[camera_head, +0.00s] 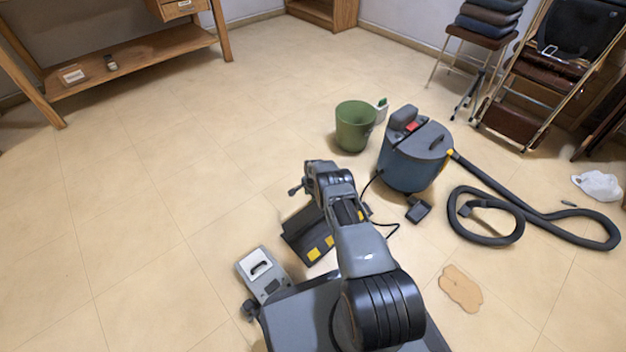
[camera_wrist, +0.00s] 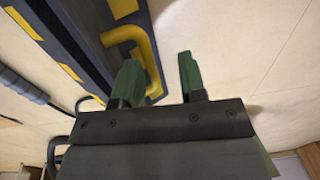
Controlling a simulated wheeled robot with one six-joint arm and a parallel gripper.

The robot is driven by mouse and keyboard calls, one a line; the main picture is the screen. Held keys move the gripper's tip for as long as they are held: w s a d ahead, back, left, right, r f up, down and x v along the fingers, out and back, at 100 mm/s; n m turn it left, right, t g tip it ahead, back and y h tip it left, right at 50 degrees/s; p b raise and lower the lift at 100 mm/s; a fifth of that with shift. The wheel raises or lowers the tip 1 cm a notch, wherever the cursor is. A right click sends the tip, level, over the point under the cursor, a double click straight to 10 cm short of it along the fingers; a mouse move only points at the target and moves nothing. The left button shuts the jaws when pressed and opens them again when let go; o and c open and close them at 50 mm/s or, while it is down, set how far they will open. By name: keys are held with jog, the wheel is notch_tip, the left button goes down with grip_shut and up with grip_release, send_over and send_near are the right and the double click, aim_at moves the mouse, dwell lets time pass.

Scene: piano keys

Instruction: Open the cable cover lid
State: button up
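The cable cover is a long dark box with yellow patches (camera_head: 312,238), on the floor beside my arm, which hides part of it. In the wrist view its dark lid (camera_wrist: 68,40) with yellow marks runs along the upper left. A yellow bent handle (camera_wrist: 150,62) sticks out from its side. My gripper (camera_wrist: 158,60) has two green fingers, apart, with a gap between them. In the picture the handle's outer bar lies between the fingers, close to the left one; I cannot tell whether they touch. The lid looks closed. In the head view my arm's end is above the cover.
A blue-grey vacuum (camera_head: 408,165) with a coiled black hose (camera_head: 487,240) stands right of the cover. A green bucket (camera_head: 354,127) is behind. A brown spill (camera_head: 460,288) lies at right. The left floor is clear.

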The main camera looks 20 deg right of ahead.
notch_tip(320, 180, up, 12)
jog(key=p, duration=0.5)
jog(key=shift+d+r, duration=0.15)
jog(key=shift+d, duration=0.1)
jog(key=shift+s, duration=0.1)
jog(key=shift+c, duration=0.2)
